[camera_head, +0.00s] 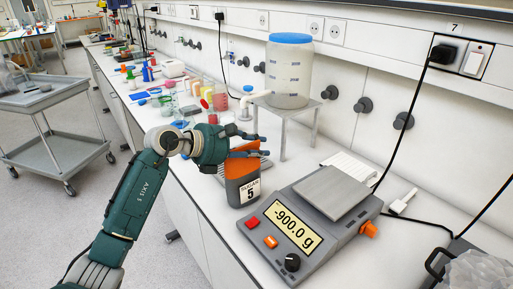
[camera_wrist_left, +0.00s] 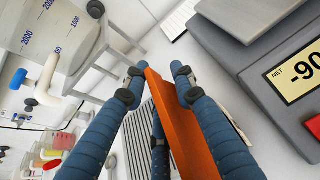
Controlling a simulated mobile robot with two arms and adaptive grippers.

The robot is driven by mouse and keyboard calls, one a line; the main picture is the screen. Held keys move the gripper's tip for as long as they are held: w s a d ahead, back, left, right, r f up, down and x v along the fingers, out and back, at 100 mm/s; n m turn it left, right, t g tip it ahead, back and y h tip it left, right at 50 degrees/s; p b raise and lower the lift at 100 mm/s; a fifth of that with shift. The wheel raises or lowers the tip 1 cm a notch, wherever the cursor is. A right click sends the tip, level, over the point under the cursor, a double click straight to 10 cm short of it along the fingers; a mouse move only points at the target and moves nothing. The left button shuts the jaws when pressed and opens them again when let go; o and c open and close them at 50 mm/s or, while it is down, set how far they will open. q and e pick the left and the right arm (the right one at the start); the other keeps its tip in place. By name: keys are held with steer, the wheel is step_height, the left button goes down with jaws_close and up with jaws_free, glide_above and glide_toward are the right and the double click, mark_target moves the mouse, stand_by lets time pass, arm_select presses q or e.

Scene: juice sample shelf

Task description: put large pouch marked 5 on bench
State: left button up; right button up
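The large dark grey pouch marked 5 (camera_head: 243,191) has an orange top and a white label reading SUGAR 5. It looks upright on the white bench (camera_head: 208,188), near the front edge and left of the scale. My left gripper (camera_head: 266,146) is at its orange top, with fingers on both sides. In the left wrist view the orange top (camera_wrist_left: 170,118) runs between the fingers, with narrow gaps showing beside it, so the gripper looks open around it. The pouch's lower body is hidden there. My right gripper is not in view.
A scale (camera_head: 310,222) reading -900.0 g stands close to the pouch's right. A large blue-lidded container (camera_head: 288,75) sits on a stand behind. Bottles and small items crowd the bench farther back. A grey cart (camera_head: 50,97) stands at left.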

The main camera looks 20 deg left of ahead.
arm_select(q)
steer(key=shift+r, duration=0.15)
steer(key=shift+s+a, duration=0.2)
steer(key=shift+a, duration=0.1)
steer(key=b+v, duration=0.2)
steer(key=v, duration=0.9)
steer(key=shift+s+r+b, duration=0.15)
steer(key=shift+r+b, duration=0.1)
steer(key=shift+b, duration=0.1)
steer(key=shift+a+f, duration=0.1)
